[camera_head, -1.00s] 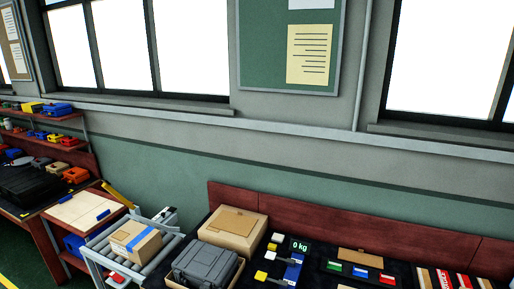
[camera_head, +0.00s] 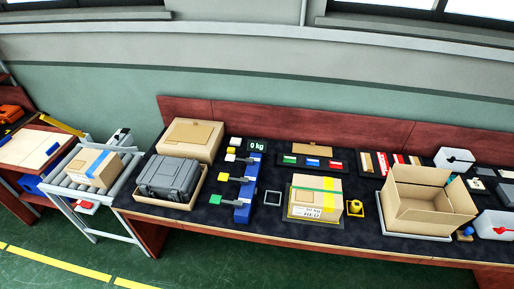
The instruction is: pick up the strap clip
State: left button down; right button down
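I cannot tell for sure which item is the strap clip; the small parts are too small in the view. A closed carton (camera_head: 313,205) with a green and a yellow strap stands on the dark bench top (camera_head: 258,222). A small yellow item (camera_head: 355,207) sits in a yellow-edged square to its right. A blue rack (camera_head: 246,192) left of the carton has several small grey pieces beside it, with white, yellow and green blocks at their left. Neither gripper shows.
A grey case (camera_head: 169,180) in a shallow box and a brown carton (camera_head: 190,139) stand at the bench's left. An open carton (camera_head: 420,207) stands at the right. A roller conveyor (camera_head: 75,170) carries a blue-taped box (camera_head: 96,167). Green floor lies in front.

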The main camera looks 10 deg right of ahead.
aim_at(356, 207)
jog(key=z, duration=1.55)
jog(key=k, duration=0.3)
jog(key=z, duration=0.05)
